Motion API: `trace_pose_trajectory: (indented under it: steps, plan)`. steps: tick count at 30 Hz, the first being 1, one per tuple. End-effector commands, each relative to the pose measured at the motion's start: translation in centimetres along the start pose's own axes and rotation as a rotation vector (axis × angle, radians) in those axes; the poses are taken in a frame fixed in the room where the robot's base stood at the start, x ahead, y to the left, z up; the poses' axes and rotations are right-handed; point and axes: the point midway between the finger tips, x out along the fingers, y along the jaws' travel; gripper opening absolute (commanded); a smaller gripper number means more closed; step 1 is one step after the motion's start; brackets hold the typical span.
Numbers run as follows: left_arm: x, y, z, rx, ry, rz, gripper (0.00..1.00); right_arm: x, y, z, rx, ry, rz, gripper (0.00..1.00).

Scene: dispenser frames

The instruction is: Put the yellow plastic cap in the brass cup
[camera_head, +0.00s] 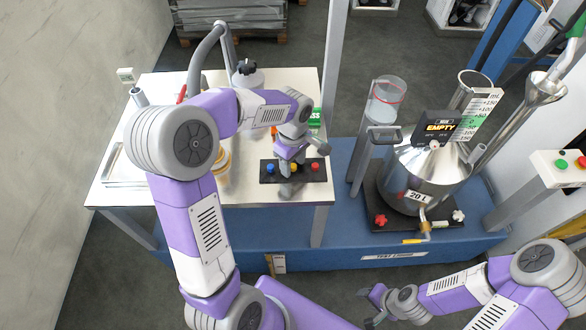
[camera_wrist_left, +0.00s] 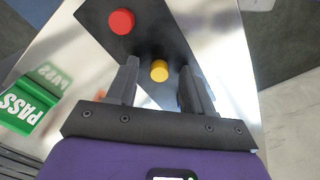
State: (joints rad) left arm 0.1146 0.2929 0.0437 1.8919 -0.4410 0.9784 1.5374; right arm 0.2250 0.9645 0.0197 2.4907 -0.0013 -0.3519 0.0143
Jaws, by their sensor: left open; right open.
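The yellow plastic cap (camera_wrist_left: 159,70) sits on a black plate (camera_wrist_left: 90,12), between a red cap (camera_wrist_left: 121,21) and, in the head view, a blue cap (camera_head: 270,169). A sliver of the yellow cap also shows in the head view (camera_head: 294,167) beside my gripper. My left gripper (camera_head: 287,176) is open and points down over the plate. In the left wrist view its two fingers stand either side of the yellow cap, with gaps. My right gripper (camera_head: 372,302) is open and empty, low at the front. I cannot make out the brass cup for certain; a gold-coloured object (camera_head: 223,160) is partly hidden behind my left arm.
A green PASS sign (camera_wrist_left: 28,105) stands near the plate on the pale table (camera_head: 312,190). A steel 20 L vessel (camera_head: 425,180) and a clear container (camera_head: 385,100) stand to the right. A grey post (camera_head: 333,60) rises beside the table.

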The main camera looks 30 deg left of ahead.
Motion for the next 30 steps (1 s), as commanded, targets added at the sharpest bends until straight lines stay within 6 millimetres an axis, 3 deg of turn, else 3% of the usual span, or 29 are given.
trace_pose_trajectory:
  steps: [5, 15, 25, 30]
  plan:
    - [-0.1, 0.0, 0.0, 0.000, 0.000, 0.001, 0.51, -0.1, 0.0, 0.0, 0.000, 0.000, 0.000, 0.46]
    - [-0.1, 0.0, 0.0, 0.000, 0.000, 0.001, 0.01, -0.1, 0.0, 0.0, 0.000, 0.000, 0.000, 0.46]
    - [-0.4, 0.0, 0.0, 0.000, 0.000, 0.002, 0.00, -0.2, -0.1, 0.0, 0.000, 0.000, 0.000, 0.46]
    - [-3.1, 0.1, 0.0, -0.001, 0.001, 0.005, 0.00, -1.1, -0.4, 0.0, 0.000, 0.000, 0.000, 0.46]
